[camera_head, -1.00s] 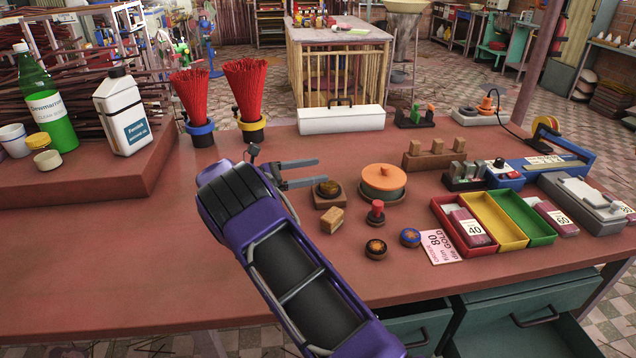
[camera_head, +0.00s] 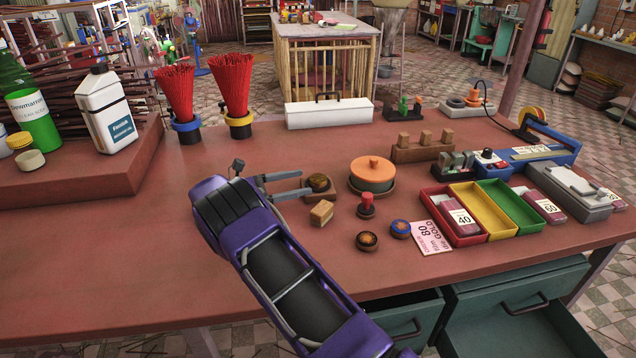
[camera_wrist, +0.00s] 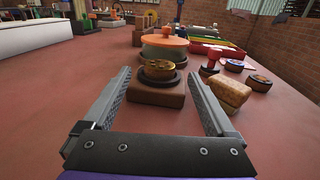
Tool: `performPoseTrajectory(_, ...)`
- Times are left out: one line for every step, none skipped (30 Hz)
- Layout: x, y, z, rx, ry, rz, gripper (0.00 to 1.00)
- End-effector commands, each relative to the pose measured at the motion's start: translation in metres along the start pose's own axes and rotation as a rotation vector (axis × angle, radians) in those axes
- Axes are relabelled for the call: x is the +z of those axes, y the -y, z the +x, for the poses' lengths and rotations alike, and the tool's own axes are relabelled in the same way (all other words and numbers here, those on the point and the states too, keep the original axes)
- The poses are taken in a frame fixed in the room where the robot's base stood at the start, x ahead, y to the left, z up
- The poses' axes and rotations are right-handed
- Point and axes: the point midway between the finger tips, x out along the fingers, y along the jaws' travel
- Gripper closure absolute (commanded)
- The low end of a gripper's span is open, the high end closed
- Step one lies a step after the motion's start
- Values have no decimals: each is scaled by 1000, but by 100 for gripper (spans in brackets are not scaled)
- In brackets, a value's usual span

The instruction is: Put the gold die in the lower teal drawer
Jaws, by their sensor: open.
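The gold die (camera_wrist: 160,70), a round gold piece on a dark ring, sits on a small wooden block (camera_wrist: 156,93). It also shows in the head view (camera_head: 318,182) on the bench. My gripper (camera_head: 306,182) is open and points at it from the left. In the wrist view, the die and block lie between the tips of my spread fingers (camera_wrist: 159,76); whether they touch is unclear. Teal drawers show under the bench's front edge: one at the left (camera_head: 408,318) and one at the right (camera_head: 520,298). At least one stands open; which is lower is unclear.
A lidded orange-topped pot (camera_head: 372,175) stands just behind the block. A pink card (camera_head: 432,238) and coloured trays (camera_head: 483,213) lie right. The bench's left front is clear.

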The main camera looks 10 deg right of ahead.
Motion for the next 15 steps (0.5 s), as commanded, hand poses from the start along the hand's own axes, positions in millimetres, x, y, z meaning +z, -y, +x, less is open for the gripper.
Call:
performPoseTrajectory(0, 0, 3, 0, 0, -1, 9)
performPoseTrajectory(0, 0, 5, -1, 0, -1, 9)
performPoseTrajectory(0, 1, 9, -2, 0, -2, 9)
performPoseTrajectory(0, 1, 13, -3, 0, -2, 9)
performPoseTrajectory(0, 1, 18, -3, -1, -2, 9)
performPoseTrajectory(0, 1, 25, -3, -1, -2, 9)
performPoseTrajectory(0, 1, 31, -3, 0, -2, 9)
performPoseTrajectory(1, 1, 36, -4, 0, -1, 9)
performPoseTrajectory(0, 1, 42, -3, -1, -2, 9)
performPoseTrajectory(0, 1, 47, -2, -1, -1, 9)
performPoseTrajectory(0, 1, 51, -3, -1, -1, 9)
performPoseTrajectory(0, 1, 56, -2, -1, -1, 9)
performPoseTrajectory(0, 1, 58, -1, -1, -1, 9)
performPoseTrajectory(0, 1, 60, -1, -1, -1, 9)
performPoseTrajectory(0, 0, 62, 0, -1, -1, 9)
